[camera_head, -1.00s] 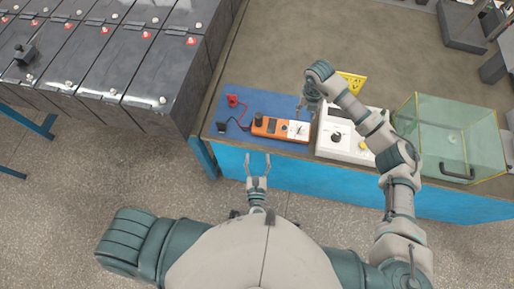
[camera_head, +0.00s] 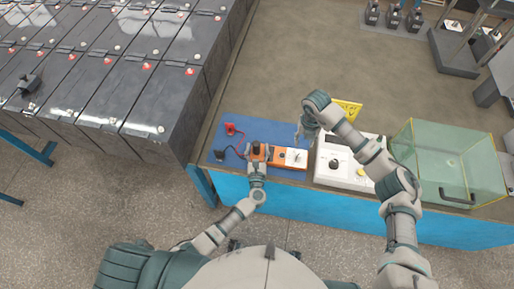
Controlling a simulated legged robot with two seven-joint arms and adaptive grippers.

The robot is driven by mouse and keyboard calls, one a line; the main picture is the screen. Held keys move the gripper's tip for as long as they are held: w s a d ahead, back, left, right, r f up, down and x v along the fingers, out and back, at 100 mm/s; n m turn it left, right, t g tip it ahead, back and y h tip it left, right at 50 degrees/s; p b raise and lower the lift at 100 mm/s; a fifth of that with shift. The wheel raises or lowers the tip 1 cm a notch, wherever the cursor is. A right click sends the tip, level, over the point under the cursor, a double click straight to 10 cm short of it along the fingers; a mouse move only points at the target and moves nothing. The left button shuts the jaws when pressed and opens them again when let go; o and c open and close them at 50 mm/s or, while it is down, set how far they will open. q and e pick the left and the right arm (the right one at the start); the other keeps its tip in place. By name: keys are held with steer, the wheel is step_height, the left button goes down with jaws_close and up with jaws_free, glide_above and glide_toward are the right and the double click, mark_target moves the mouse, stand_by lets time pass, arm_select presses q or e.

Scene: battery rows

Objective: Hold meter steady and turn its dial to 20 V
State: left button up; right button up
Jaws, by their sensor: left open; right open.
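The orange meter (camera_head: 291,157) with a dark knob and a pale face lies on the blue mat (camera_head: 228,137) at the table's front edge. My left gripper (camera_head: 257,153) is open at the meter's left part, with its fingers on either side of the dark knob area. Whether it touches the meter cannot be told. My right gripper (camera_head: 298,133) is open and hangs over the meter's right part, behind it. The dial's setting is too small to read.
A red clip (camera_head: 231,129) and a black clip (camera_head: 219,155) with leads lie left of the meter. A white device (camera_head: 334,163) and a glass box (camera_head: 447,160) stand to the right. Battery rows (camera_head: 150,80) fill the left.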

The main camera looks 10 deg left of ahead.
arm_select(q)
steer(key=shift+w+d, duration=0.1)
steer(key=shift+w, duration=0.05)
steer(key=shift+a, duration=0.2)
steer(key=shift+c, duration=0.4)
steer(key=shift+a, duration=0.25)
jaws_close()
steer(key=shift+d, duration=0.1)
steer(key=shift+d, duration=0.2)
steer(key=shift+a, duration=0.15)
